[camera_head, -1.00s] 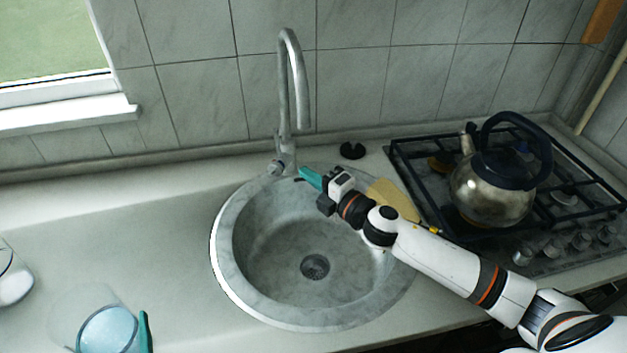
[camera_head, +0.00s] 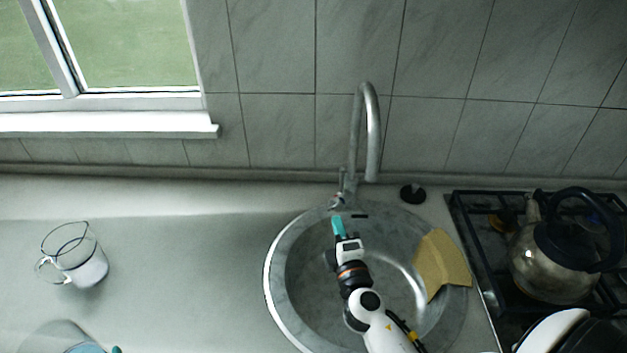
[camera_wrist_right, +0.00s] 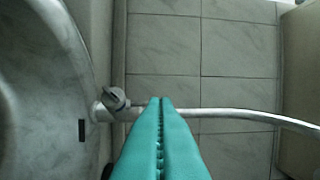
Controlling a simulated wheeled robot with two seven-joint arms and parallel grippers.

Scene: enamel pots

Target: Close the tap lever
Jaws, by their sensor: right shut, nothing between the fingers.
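The grey metal tap (camera_head: 371,140) stands behind the round sink, its tall curved spout upright. Its small lever (camera_head: 338,201) is low on the left side of the tap base; it is small, and its exact angle is hard to tell. My right gripper (camera_head: 336,218) has teal fingers, shut and empty, just in front of the tap base over the sink's back rim. In the right wrist view the fingertips (camera_wrist_right: 161,100) lie to the right of the lever knob (camera_wrist_right: 115,98), with the spout (camera_wrist_right: 240,113) running behind them. Contact with the tap cannot be told.
A black round piece (camera_head: 412,194) lies right of the tap. A kettle (camera_head: 548,265) stands on the hob. A glass mug (camera_head: 75,257) stands left; the counter between is clear.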

